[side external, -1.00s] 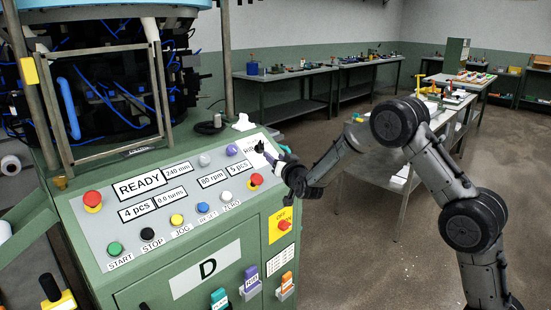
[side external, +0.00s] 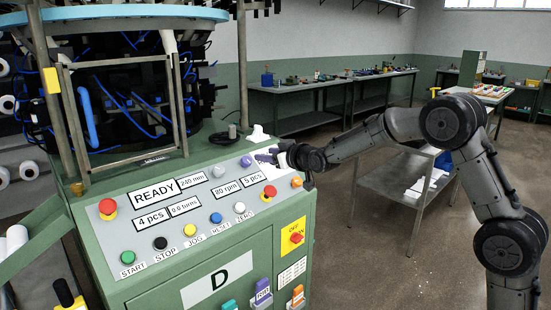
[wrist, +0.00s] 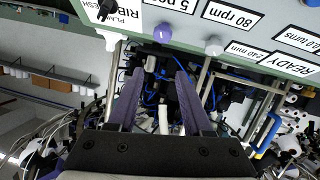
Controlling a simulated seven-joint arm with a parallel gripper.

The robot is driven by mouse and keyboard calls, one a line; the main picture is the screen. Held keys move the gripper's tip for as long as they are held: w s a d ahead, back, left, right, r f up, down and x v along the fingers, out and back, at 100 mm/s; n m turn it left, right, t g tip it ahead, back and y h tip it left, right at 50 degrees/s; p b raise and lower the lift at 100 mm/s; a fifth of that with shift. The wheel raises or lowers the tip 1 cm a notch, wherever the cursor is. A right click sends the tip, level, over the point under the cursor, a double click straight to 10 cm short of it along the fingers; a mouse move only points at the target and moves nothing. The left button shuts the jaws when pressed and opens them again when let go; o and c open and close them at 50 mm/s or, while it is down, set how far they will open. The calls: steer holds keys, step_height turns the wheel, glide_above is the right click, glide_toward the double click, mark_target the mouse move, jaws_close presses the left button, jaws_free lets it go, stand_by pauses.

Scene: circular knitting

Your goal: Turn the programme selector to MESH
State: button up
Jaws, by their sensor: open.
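The programme selector, a black knob (wrist: 105,9), shows at the top edge of the wrist view, partly cut off. Its white plate (wrist: 118,30) carries PLAIN, RIB and MESH lettering. I cannot tell which word the knob points to. In the side view the plate (side external: 268,171) lies at the panel's upper right, and my gripper hides the knob. My gripper (side external: 265,157) is over that corner with its purple fingers pointing left. In the wrist view my gripper (wrist: 158,75) has its fingers apart with nothing between them. The selector is outside them.
A purple knob (side external: 246,161) and a grey-white knob (side external: 218,171) sit left of the fingers. The machine's frame post (side external: 243,70) rises behind the panel.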

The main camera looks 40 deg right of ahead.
steer(key=s+f+n+g, duration=0.1)
steer(key=f+n, duration=0.2)
steer(key=n, duration=0.1)
steer(key=s+f+n+g, duration=0.2)
steer(key=f+n, duration=0.1)
steer(key=n, duration=0.1)
steer(key=s+f+n+g, duration=0.1)
steer(key=f+n, duration=0.2)
steer(key=shift+s+d+n+g, duration=0.15)
steer(key=shift+d+n+g, duration=0.2)
steer(key=shift+n+g, duration=0.05)
steer(key=d+r+n+t+h, duration=0.1)
steer(key=d+r+n+h, duration=0.45)
steer(key=d+n, duration=0.2)
steer(key=w+a+r+n+t+h, duration=0.25)
steer(key=r+n+t, duration=0.25)
steer(key=r+n, duration=0.25)
step_height(320, 180, down, 12)
steer(key=w+d+y, duration=0.1)
steer(key=w, duration=0.1)
steer(key=shift+m, duration=0.3)
steer(key=x, duration=1.2)
steer(key=shift+w+d+f, duration=0.1)
steer(key=shift+w+d, duration=0.05)
steer(key=shift+d, duration=0.2)
